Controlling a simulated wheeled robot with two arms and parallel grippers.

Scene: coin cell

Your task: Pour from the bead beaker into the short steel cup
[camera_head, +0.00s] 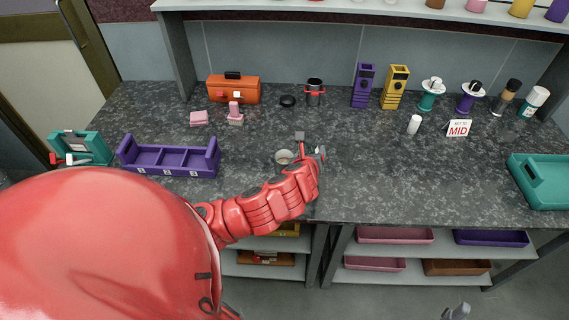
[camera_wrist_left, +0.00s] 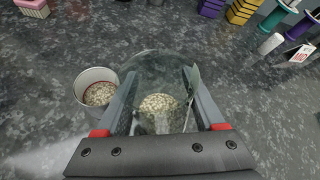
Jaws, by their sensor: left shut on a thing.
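My left gripper (camera_head: 310,147) is shut on the clear bead beaker (camera_wrist_left: 160,75), above the middle of the counter near its front. In the left wrist view the beaker stands between the two fingers (camera_wrist_left: 160,112), with pale beads (camera_wrist_left: 159,104) low inside it. The short steel cup (camera_head: 283,156) is on the counter just left of the gripper. In the left wrist view the cup (camera_wrist_left: 97,88) also holds pale beads and is close beside the beaker. The beaker's exact tilt is hard to tell. Part of my right gripper (camera_head: 457,312) seems to show at the bottom edge, its jaws unclear.
A purple divided tray (camera_head: 170,160) and a teal box (camera_head: 82,148) are at left. An orange toolbox (camera_head: 233,89), a dark canister (camera_head: 314,92), purple and yellow towers (camera_head: 394,88) stand behind. A teal tray (camera_head: 541,181) is far right.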

